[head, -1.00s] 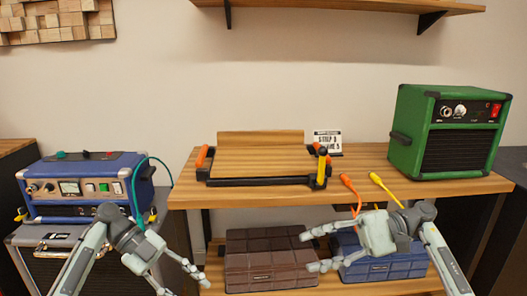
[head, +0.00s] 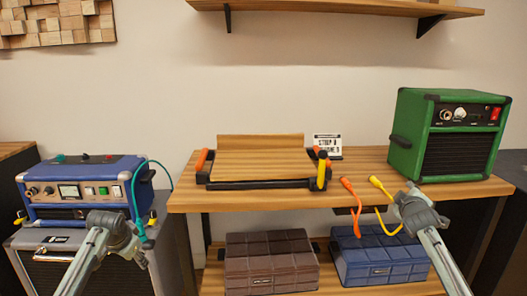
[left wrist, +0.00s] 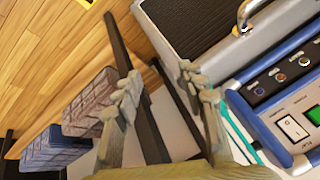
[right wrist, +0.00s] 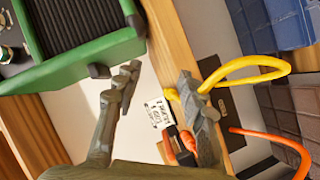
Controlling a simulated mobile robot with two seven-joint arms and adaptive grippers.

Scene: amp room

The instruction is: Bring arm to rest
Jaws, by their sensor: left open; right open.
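In the head view my left arm (head: 115,232) stands in front of the blue amp at the left, and my right arm (head: 418,215) before the table's right part. The fingers of both hands are hidden there. In the left wrist view my left gripper (left wrist: 160,82) is open, with nothing between its fingers. In the right wrist view my right gripper (right wrist: 158,78) is open and empty. Its right finger overlaps the orange and yellow cables in the picture; I cannot tell whether it touches them.
A green amp (head: 450,135), a tray-like frame (head: 258,184) and a sign (head: 327,145) are on the table (head: 240,202). Yellow (head: 390,224) and orange (head: 357,210) cables hang over its front edge. Brown (head: 268,262) and blue (head: 380,258) boxes sit below. The blue amp (head: 85,190) stands at left.

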